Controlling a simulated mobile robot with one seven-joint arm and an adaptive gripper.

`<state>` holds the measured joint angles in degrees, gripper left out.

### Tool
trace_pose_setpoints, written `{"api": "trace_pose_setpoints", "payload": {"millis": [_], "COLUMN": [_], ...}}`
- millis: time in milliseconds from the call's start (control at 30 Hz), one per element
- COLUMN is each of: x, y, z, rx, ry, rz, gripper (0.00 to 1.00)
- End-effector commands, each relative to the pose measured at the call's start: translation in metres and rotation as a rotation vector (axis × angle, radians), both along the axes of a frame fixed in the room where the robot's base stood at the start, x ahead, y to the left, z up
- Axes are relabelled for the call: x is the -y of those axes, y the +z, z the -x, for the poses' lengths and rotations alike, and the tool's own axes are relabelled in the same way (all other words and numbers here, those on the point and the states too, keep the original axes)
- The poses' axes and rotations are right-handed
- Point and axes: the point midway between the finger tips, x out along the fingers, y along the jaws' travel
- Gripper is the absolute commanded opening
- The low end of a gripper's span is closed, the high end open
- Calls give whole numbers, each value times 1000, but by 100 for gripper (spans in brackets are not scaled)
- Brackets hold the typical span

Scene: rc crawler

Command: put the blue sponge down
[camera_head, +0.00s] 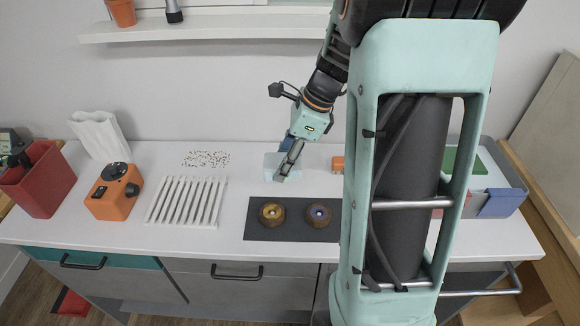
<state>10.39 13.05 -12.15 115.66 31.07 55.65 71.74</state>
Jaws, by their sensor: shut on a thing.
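My gripper (289,163) is over the back middle of the white worktop, pointing down and to the left. Its dark fingers are shut on a pale blue block, which I take to be the blue sponge (271,163). One finger crosses in front of the sponge and hides part of it. The sponge is low, behind the dark mat (295,231); I cannot tell whether it touches the worktop.
Two round brown pieces sit on the mat. A white ribbed rack (187,202), an orange device (114,191) and a red bin (40,182) stand left. Small bits (206,159) lie behind the rack. An orange block (338,163) is right of the sponge. My arm hides much of the right.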

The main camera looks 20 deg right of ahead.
Motion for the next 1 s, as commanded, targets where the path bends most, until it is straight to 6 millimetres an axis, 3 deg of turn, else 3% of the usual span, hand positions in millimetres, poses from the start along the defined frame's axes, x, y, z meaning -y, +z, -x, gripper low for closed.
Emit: {"api": "trace_pose_setpoints", "payload": {"millis": [500,700,1000], "x": [42,53,60], "y": [-42,-71,-88], "z": [-78,-98,-112], "rx": [-3,-2,0], "ry": [0,-1,0], "rz": [0,-1,0], "gripper": [24,24,24]}}
